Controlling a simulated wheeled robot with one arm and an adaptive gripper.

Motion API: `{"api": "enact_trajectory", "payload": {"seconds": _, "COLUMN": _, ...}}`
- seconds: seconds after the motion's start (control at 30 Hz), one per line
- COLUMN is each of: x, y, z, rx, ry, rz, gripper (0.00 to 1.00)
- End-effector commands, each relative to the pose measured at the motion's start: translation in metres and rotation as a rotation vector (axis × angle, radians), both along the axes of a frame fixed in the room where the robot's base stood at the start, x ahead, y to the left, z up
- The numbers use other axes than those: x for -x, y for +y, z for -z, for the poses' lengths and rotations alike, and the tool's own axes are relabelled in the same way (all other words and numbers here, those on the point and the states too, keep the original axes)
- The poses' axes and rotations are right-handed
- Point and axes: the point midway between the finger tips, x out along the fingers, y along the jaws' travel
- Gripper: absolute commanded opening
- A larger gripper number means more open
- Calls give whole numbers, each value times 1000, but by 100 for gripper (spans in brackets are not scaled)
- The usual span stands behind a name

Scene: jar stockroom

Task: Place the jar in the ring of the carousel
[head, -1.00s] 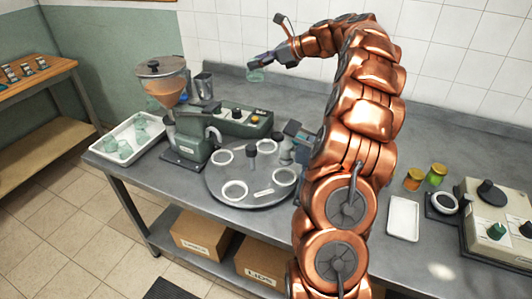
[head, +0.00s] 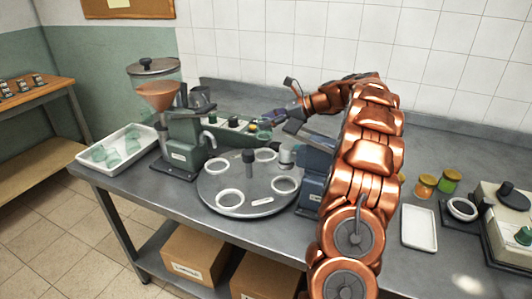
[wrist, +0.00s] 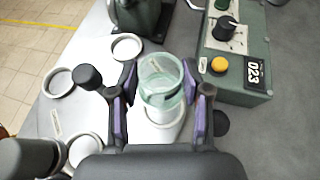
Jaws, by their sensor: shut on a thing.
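The clear greenish glass jar (wrist: 160,72) is between the purple pads of my gripper (wrist: 158,88), which is shut on it. In the head view, the jar (head: 263,132) hangs upright above the back of the carousel (head: 205,190), a round grey plate with several white rings. In the wrist view, one white ring (wrist: 165,138) lies under the jar and is partly hidden by it. The jar appears to be above this ring, but the remaining height is hard to tell. The rings in view look empty.
A machine with a copper-coloured funnel (head: 160,92) stands left of the carousel. A green control box (wrist: 232,50) is close behind the jar. A white tray of glass jars (head: 118,160) is at the left.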

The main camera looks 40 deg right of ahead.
Motion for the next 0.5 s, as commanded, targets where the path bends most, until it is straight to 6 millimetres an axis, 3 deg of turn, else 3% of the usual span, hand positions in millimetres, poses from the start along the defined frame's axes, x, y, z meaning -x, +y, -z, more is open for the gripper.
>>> {"api": "enact_trajectory", "payload": {"seconds": 0.2, "x": 0, "y": 0, "z": 34, "rx": -2, "ry": 2, "rz": 2, "gripper": 11}}
{"api": "enact_trajectory", "payload": {"seconds": 0.5, "x": 0, "y": -1, "z": 55, "rx": 0, "ry": 0, "rz": 4, "gripper": 11}}
